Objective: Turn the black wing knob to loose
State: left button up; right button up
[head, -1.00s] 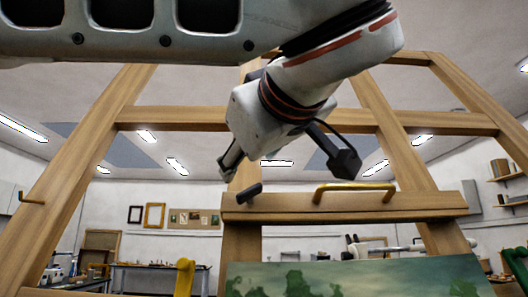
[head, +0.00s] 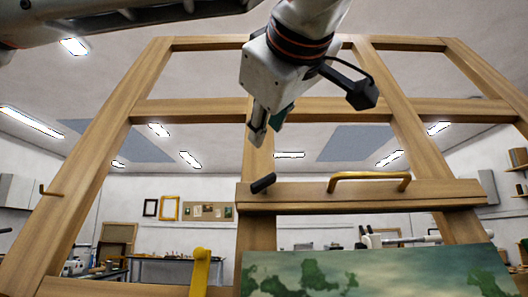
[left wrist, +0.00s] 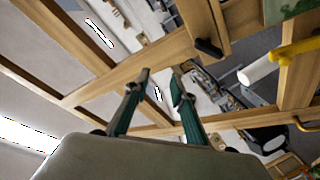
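The black wing knob (head: 263,183) sits at the left end of the wooden crossbar (head: 420,193) of a large easel, its wing tilted up to the right. It also shows in the left wrist view (left wrist: 208,47), at the upper right, beyond the fingertips. My left gripper (head: 264,130) is above the knob in the head view and apart from it. In the left wrist view its two green-and-grey fingers (left wrist: 160,84) are spread with an empty gap between them. My right gripper cannot be made out.
A yellow bar handle (head: 370,178) stands out from the same crossbar, right of the knob. A green painting (head: 400,270) is below it. A yellow upright piece (head: 200,270) is at lower left. Easel posts (head: 85,165) surround the area; benches stand far behind.

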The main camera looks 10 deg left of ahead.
aim_at(264, 179)
pick_arm(q)
jog(key=s+a+f+n+h, duration=0.1)
jog(key=s+f+n+h, duration=0.55)
jog(key=n, duration=0.65)
jog(key=x, duration=0.6)
jog(key=shift+w+f, duration=0.15)
jog(key=shift+w, duration=0.25)
grip_shut()
